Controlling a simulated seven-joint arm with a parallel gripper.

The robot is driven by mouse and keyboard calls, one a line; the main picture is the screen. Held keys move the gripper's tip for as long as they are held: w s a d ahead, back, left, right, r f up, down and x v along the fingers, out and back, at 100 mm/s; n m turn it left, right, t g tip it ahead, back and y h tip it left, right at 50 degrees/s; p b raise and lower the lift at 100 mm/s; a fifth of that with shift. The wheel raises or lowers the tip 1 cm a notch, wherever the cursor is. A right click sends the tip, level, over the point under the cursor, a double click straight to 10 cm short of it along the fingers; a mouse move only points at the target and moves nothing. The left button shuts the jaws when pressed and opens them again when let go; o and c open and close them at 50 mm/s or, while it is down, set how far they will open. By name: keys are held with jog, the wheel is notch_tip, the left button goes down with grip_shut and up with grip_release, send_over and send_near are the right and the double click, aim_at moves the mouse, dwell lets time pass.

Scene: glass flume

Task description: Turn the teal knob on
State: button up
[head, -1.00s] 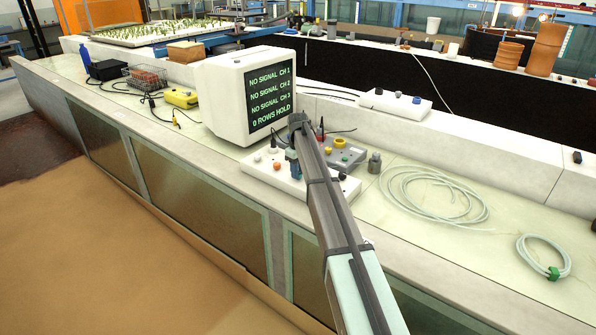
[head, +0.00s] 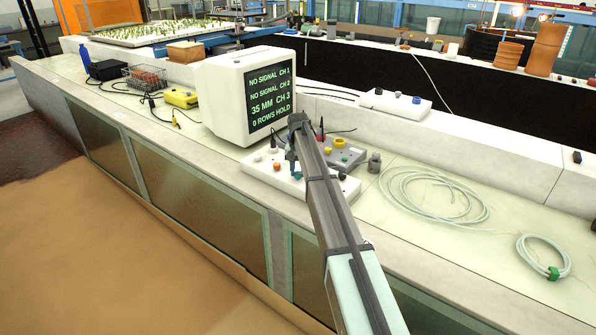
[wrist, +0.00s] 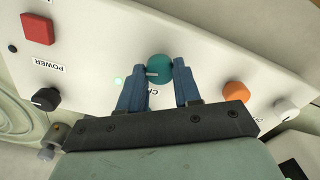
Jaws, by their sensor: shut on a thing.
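The teal knob (wrist: 158,68) is round and sits on a white control panel (wrist: 90,62), beside a lettered label partly hidden by my gripper. A small green light (wrist: 118,81) glows beside it. My gripper (wrist: 159,72) has its two blue fingers on either side of the knob, shut on it. In the head view my gripper (head: 292,160) reaches down to the panel, and the knob shows as a small teal spot (head: 297,175) under it. The monitor (head: 268,98) reads NO SIGNAL for CH 1 and CH 2, 35 MM for CH 3, and 0 ROWS HOLD.
Near the knob are an orange knob (wrist: 235,92), a white knob (wrist: 285,108), a black knob (wrist: 46,98) and a red square button (wrist: 37,28). A grey panel with a yellow knob (head: 341,142) stands behind. Coiled hose (head: 432,196) lies to the right.

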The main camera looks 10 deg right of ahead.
aim_at(298, 173)
jog(key=shift+m, duration=1.6)
jog(key=o, duration=1.1)
jog(key=shift+c, duration=0.2)
notch_tip(298, 173, up, 14)
jog(key=shift+f, duration=0.15)
